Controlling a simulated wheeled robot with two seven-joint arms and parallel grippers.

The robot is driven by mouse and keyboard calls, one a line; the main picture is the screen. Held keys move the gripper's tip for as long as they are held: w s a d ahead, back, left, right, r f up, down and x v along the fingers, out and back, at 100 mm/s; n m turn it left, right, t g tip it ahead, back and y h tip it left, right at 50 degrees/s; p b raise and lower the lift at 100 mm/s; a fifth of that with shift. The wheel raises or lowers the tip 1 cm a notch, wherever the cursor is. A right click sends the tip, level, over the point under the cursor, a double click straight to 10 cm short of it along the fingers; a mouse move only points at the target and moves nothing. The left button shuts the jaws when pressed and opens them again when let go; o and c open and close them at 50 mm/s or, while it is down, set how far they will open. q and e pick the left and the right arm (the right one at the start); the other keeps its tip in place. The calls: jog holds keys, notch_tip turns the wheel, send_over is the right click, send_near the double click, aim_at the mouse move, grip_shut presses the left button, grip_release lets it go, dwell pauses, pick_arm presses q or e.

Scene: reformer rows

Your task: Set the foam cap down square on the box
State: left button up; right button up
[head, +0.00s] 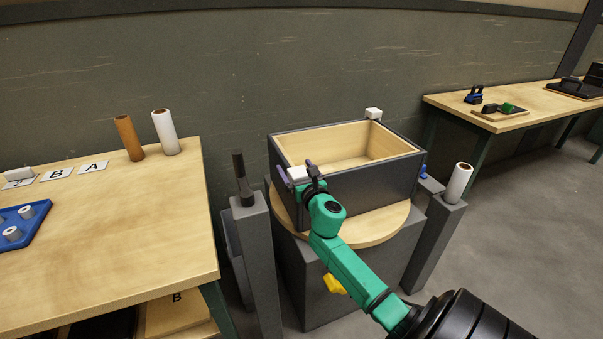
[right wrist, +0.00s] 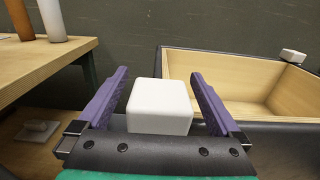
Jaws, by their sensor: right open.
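The box (head: 375,187) is dark outside with a pale wood inside, open at the top, on a round wooden turntable (head: 372,236). A white foam cap (head: 297,174) is at the box's near left corner; the right wrist view shows it as a rounded block (right wrist: 160,107). My right gripper (right wrist: 160,76) is open, its purple fingers on either side of this cap with a visible gap at each side. The cap's underside and its contact with the corner are hidden. Another white cap (head: 373,113) sits on the far right corner. My left gripper is out of view.
Grey posts stand on both sides of the turntable; the right one (head: 432,240) carries a white roll (head: 459,182). The left table (head: 120,235) holds a blue tray (head: 22,227), lettered cards, a brown roll (head: 129,138) and a white roll (head: 165,132). Another table (head: 530,112) stands at right.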

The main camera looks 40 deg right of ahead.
jog(key=v, duration=1.4)
jog(key=shift+b, duration=0.3)
jog(key=shift+r, duration=0.1)
jog(key=s+a+f+m+g+y+p, duration=0.1)
jog(key=s+f+m+g+y+p, duration=0.2)
jog(key=f+m, duration=0.85)
jog(key=s+a+f+m+g+p, duration=0.2)
jog(key=s+f+m+g+p, duration=0.25)
jog(key=f, duration=1.45)
jog(key=s+a+f+m+g+y+p, duration=0.1)
jog(key=s+a+f+m+g, duration=0.1)
jog(key=s, duration=0.6)
jog(key=s+a+f+m+g+y+p, duration=0.1)
jog(key=s+a+f+m+g, duration=0.2)
jog(key=s+f+m, duration=0.4)
jog(key=s+a+f+m+g+y+p, duration=0.1)
jog(key=s+a+f+m+g, duration=0.2)
jog(key=s, duration=0.7)
notch_tip(320, 180, down, 3)
jog(key=shift+s+a+r+m, duration=0.1)
jog(key=shift+s+a+m, duration=0.1)
jog(key=shift+a+m, duration=0.75)
